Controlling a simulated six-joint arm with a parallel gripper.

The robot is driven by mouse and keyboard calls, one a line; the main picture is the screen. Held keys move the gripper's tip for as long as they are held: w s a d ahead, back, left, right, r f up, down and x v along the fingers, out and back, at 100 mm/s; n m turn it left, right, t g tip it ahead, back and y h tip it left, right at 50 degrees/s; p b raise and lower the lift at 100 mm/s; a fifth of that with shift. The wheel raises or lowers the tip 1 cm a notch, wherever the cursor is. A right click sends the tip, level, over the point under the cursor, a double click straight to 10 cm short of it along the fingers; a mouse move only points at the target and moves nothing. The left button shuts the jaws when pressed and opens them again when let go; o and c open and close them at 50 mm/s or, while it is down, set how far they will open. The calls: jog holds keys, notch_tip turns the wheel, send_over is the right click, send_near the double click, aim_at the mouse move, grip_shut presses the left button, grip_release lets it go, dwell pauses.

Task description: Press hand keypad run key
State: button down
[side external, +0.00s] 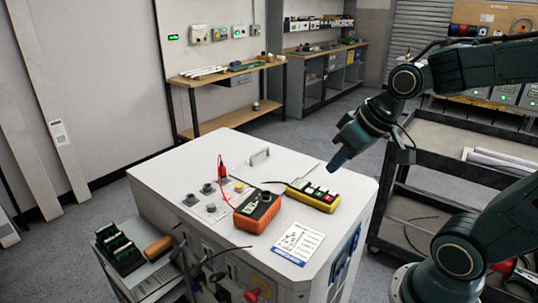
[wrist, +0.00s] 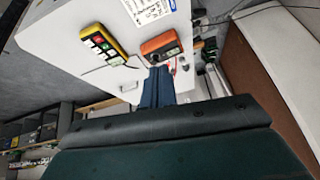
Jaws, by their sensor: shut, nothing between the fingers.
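The yellow hand keypad (side external: 313,195) lies on the white cabinet top, with a row of white, red and green keys. It also shows in the wrist view (wrist: 97,41), where a green key (wrist: 107,46) and a red key (wrist: 98,38) stand out among white ones. I cannot read the key labels. My gripper (side external: 338,160) is shut and empty, in the air above and slightly right of the keypad, apart from it. In the wrist view my gripper (wrist: 157,74) points toward the cabinet top, with the keypad to its left.
An orange meter (side external: 257,211) with a red lead lies left of the keypad on the white cabinet (side external: 180,165). A printed card (side external: 298,243) lies in front. Posts and a handle (side external: 259,155) stand up from the top. A dark cart (side external: 440,165) is at right.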

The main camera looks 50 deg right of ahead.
jog(key=w+d+f+m+t, duration=0.1)
jog(key=w+d+f+m, duration=0.2)
jog(key=w+d+f, duration=0.3)
jog(key=m+t, duration=0.2)
jog(key=m, duration=0.2)
send_over(318, 194)
jog(key=s, duration=0.1)
jog(key=shift+s+d+f+y, duration=0.1)
jog(key=shift+f+y, duration=0.05)
jog(key=shift+f, duration=0.8)
jog(key=shift+d+f+y, duration=0.1)
jog(key=shift+f+y, duration=0.05)
jog(key=shift+f, duration=0.8)
jog(key=shift+f, duration=0.15)
jog(key=shift+f, duration=4.25)
jog(key=shift+f, duration=0.8)
jog(key=shift+r, duration=0.8)
